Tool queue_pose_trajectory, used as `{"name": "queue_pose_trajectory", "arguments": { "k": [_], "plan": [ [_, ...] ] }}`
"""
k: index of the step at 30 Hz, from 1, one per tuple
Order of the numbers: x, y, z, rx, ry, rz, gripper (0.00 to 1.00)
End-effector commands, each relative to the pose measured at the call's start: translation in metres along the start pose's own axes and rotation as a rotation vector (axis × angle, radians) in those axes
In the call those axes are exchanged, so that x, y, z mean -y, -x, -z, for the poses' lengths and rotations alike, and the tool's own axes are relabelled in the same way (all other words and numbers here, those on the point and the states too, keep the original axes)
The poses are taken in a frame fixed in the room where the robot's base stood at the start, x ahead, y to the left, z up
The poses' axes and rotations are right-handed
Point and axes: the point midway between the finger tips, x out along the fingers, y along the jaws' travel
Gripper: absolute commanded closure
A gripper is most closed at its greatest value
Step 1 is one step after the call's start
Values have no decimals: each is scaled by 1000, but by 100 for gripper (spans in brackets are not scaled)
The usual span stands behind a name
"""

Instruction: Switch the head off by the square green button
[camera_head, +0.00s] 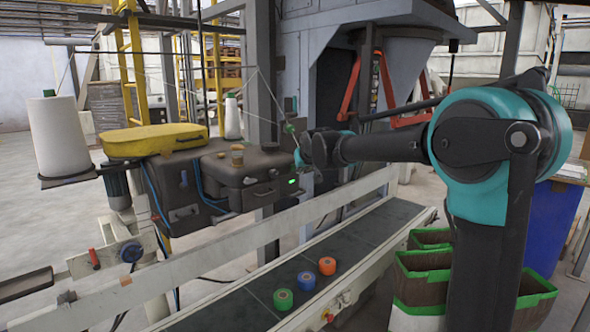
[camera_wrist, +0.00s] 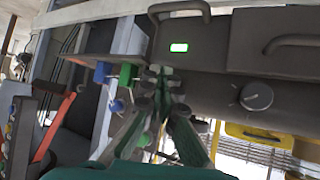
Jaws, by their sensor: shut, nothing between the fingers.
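The dark sewing head (camera_head: 240,175) stands left of centre in the head view, with a lit green indicator (camera_head: 291,181) on its front. In the wrist view the indicator (camera_wrist: 179,47) glows on the dark housing above and right of the fingertips. A square green button (camera_wrist: 127,75) sticks out at the housing's left end, with a blue one (camera_wrist: 103,72) to its left. My gripper (camera_wrist: 163,80) is shut and empty, its tips just right of the green button. I cannot tell whether they touch anything. In the head view my gripper (camera_head: 301,158) is at the head's right end.
A round grey knob (camera_wrist: 256,95) sits on the housing. A yellow cover (camera_head: 155,141) and a thread cone (camera_head: 55,135) are at the left. The conveyor (camera_head: 250,307) below carries green, blue and orange rolls. Green-rimmed bins (camera_head: 423,277) stand at the right.

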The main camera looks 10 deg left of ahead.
Motion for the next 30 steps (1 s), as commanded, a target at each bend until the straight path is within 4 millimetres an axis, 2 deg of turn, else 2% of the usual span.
{"name": "queue_pose_trajectory", "arguments": {
  "k": [30],
  "plan": [
    [5,-6,5,0,1,0,100]
  ]
}}
